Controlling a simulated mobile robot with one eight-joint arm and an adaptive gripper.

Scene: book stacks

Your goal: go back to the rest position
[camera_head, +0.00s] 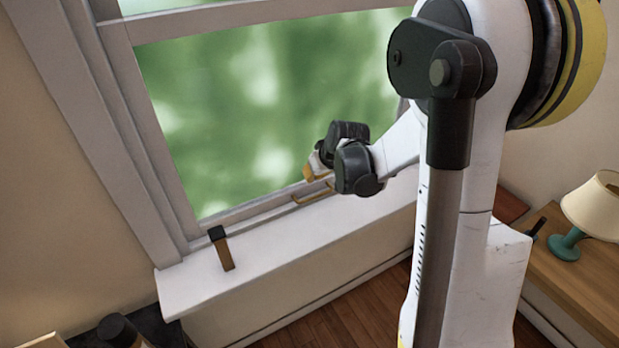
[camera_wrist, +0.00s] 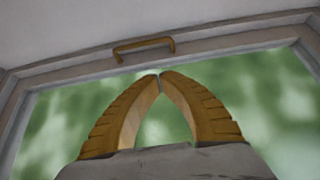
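My gripper (camera_wrist: 160,76) shows in the wrist view with its two tan ridged fingers arched together so that the tips meet. Nothing shows between the fingers. In the head view my gripper (camera_head: 318,172) is in front of the lower part of the window (camera_head: 260,95), close to the sill. A brass handle (camera_wrist: 144,45) is on the window frame, beyond the fingertips in the wrist view, with a gap in the picture between them. In the head view a brass handle (camera_head: 311,192) shows just below my gripper, partly hidden.
A white sill (camera_head: 285,235) runs under the window. A small brown and black object (camera_head: 222,248) stands on it at the left. A wooden table (camera_head: 580,270) with a teal-based lamp (camera_head: 565,244) is at the right. Dark items (camera_head: 118,330) are at the lower left.

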